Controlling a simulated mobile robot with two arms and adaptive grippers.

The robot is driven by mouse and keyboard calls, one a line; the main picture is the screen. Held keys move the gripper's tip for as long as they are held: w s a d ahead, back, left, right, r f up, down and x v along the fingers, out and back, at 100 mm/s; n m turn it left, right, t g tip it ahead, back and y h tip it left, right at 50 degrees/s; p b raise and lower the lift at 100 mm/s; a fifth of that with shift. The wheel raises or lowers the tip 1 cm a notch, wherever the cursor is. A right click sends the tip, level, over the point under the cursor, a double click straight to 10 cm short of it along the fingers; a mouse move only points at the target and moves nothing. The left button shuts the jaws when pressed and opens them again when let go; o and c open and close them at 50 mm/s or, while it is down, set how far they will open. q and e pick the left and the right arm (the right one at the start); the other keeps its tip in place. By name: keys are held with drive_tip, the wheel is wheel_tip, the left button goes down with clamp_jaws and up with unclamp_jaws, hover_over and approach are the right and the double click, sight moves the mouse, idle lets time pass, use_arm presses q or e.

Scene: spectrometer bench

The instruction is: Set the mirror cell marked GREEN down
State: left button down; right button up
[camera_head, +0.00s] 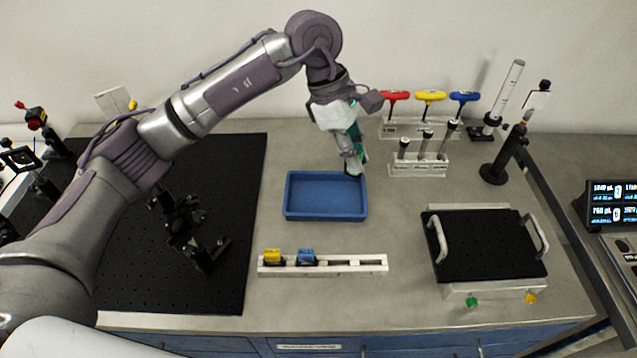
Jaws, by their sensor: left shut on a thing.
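My left gripper (352,165) hangs over the far right edge of the blue tray (326,216), fingers pointing down. It is shut on the mirror cell marked GREEN, of which only a little green (359,140) shows among the fingers. The fingers hide most of the cell, and its marking cannot be read. I cannot tell how high the fingers are above the tray. The pale rack (280,269) in front of the tray holds a yellow cell (272,256) and a blue cell (306,256) at its left. Its right slots look empty. My right gripper is not in view.
A black breadboard (225,290) lies at left with a dark optical mount (185,220). Red, yellow and blue-handled drivers (430,97) stand at the back. A black plate with handles (485,250) is at right. The blue tray looks empty.

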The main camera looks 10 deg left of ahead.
use_arm(q)
drive_tip(key=a+f+p, duration=0.1)
drive_tip(key=a, duration=0.2)
drive_tip(key=a+f+p, duration=0.1)
drive_tip(key=a+f, duration=0.1)
drive_tip(key=a, duration=0.1)
drive_tip(key=a+f, duration=0.2)
drive_tip(key=shift+w+a+p, duration=0.1)
drive_tip(key=shift+a+p, duration=0.3)
drive_tip(key=shift+f, duration=0.25)
wheel_tip(320, 180, down, 3)
drive_tip(key=shift+f+p, duration=0.1)
drive_tip(key=shift+p, duration=0.9)
drive_tip(key=shift+f+b, duration=0.3)
drive_tip(key=c, duration=1.2)
unclamp_jaws()
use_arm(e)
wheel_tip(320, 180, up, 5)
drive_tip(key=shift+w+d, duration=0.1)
